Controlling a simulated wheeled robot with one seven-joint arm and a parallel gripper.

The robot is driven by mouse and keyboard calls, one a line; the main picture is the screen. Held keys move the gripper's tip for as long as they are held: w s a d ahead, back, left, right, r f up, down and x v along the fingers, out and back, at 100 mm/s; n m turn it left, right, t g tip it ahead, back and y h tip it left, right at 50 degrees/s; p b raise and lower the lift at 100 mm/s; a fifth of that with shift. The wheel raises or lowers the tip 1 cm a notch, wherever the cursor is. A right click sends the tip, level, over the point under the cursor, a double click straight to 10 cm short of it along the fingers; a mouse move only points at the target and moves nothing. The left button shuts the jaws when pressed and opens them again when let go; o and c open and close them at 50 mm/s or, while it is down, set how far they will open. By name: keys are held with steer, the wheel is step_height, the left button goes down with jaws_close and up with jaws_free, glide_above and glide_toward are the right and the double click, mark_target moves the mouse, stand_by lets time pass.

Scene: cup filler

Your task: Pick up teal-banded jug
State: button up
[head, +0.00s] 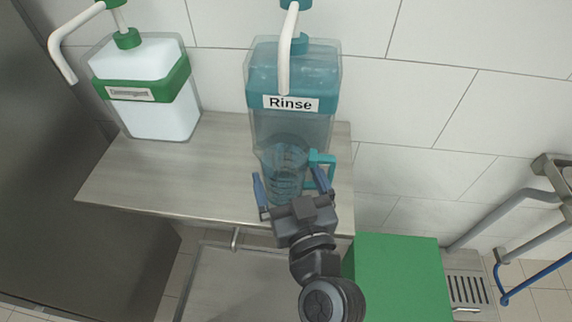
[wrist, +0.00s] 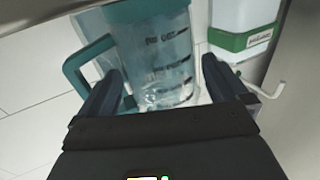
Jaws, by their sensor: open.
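The teal-banded jug (head: 286,162) is clear, with a teal handle on its right side in the head view. It stands upright on the steel shelf, in front of the Rinse dispenser. In the wrist view the jug (wrist: 152,55) shows dark measuring marks, with its teal handle at the left. My gripper (head: 289,184) is open at the jug's near side. Its blue fingers stand on either side of the jug's lower part. In the wrist view my gripper (wrist: 163,85) has one finger to each side of the jug. I cannot tell whether the fingers touch it.
The Rinse dispenser (head: 262,82) stands right behind the jug, its white spout hanging above. A detergent dispenser with a green band (head: 160,90) stands at the left of the shelf (head: 150,183). A green box (head: 397,275) is at the lower right. The shelf's left part is clear.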

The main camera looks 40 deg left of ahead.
steer(key=shift+p+x, duration=0.4)
steer(key=shift+x, duration=0.95)
steer(key=c, duration=0.8)
